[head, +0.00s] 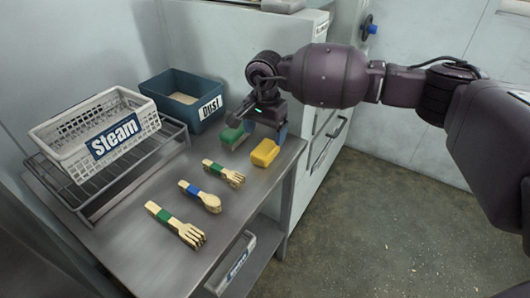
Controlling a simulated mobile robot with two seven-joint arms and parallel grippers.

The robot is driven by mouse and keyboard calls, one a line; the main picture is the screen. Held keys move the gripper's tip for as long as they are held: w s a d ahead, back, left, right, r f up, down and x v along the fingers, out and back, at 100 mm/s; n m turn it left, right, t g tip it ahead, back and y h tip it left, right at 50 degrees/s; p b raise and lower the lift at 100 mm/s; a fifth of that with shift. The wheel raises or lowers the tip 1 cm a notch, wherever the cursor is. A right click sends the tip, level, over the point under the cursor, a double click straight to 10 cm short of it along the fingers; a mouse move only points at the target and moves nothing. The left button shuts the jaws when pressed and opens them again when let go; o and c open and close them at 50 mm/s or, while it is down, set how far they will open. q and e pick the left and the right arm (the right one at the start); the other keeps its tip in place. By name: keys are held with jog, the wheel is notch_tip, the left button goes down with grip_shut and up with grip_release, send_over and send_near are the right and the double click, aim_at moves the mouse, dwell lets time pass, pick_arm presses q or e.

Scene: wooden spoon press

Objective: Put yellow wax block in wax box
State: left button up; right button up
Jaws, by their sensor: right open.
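The yellow wax block (265,152) lies on the metal table near its right edge. My right gripper (258,128) is open and empty, with its fingers just above and behind the yellow block. I cannot make out a box labelled as the wax box. My left gripper is not in view.
A blue box labelled Dust (183,99) stands at the back. A white Steam basket (95,132) sits on a wire rack (165,152) at left. Wooden forks and a spoon (200,197) lie in front. A labelled tray (237,264) shows below the tabletop.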

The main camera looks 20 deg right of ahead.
aim_at(267, 146)
jog(key=f, duration=0.4)
jog(key=shift+s+d+f+b, duration=0.15)
jog(key=shift+s+f+b, duration=0.05)
jog(key=shift+b, duration=0.1)
jog(key=shift+r, duration=0.1)
jog(key=shift+c, duration=0.6)
jog(key=c, duration=1)
